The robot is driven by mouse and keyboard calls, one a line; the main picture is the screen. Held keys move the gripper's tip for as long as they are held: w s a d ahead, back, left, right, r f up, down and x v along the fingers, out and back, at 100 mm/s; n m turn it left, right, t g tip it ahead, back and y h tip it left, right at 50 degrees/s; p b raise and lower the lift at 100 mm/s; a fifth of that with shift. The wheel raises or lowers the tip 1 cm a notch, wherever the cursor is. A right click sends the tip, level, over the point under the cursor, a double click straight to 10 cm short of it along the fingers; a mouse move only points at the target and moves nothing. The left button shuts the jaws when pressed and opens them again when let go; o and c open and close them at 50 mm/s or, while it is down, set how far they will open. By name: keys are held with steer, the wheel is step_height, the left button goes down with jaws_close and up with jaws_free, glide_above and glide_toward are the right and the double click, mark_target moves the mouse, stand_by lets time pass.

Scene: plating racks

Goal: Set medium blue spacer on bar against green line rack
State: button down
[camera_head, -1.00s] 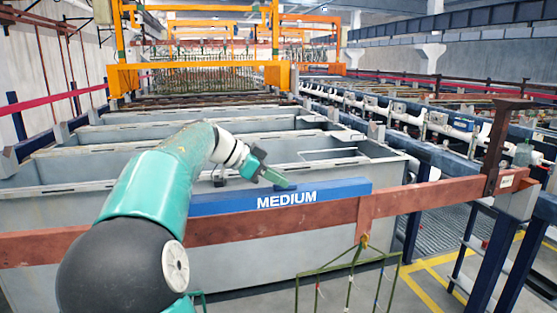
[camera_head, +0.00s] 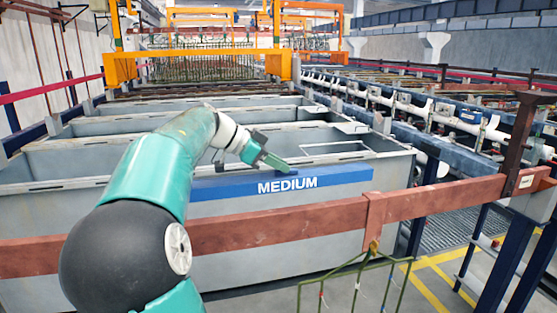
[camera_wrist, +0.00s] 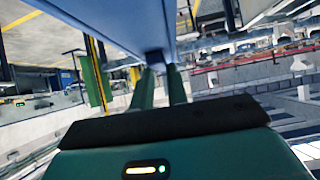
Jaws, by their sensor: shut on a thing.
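The medium blue spacer (camera_head: 345,177), a long blue beam marked MEDIUM, is held roughly level just above and beyond the red-brown bar (camera_head: 290,225) in the head view. My gripper (camera_head: 282,168) is shut on its upper edge near the middle. My arm hides its left end. In the wrist view, my gripper's fingers (camera_wrist: 162,75) meet the blue spacer (camera_wrist: 135,22) at the top. The green line rack (camera_head: 350,284), a thin green frame, hangs from the bar by a hook at lower right. The spacer appears clear of the bar, though the depth gap is hard to tell.
Grey open tanks (camera_head: 290,235) stand beyond the bar in rows. A brown upright post (camera_head: 519,145) and a blue support (camera_head: 500,255) stand at the bar's right end. Orange gantries (camera_head: 200,64) stand at the back.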

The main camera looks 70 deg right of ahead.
steer(key=shift+d+f, duration=0.2)
steer(key=shift+d, duration=0.45)
steer(key=shift+a+r, duration=0.15)
steer(key=shift+a, duration=0.3)
steer(key=shift+d, duration=0.2)
steer(key=shift+w, duration=0.1)
steer(key=shift+a, duration=0.2)
steer(key=shift+d+f, duration=0.15)
steer(key=shift+f, duration=4.75)
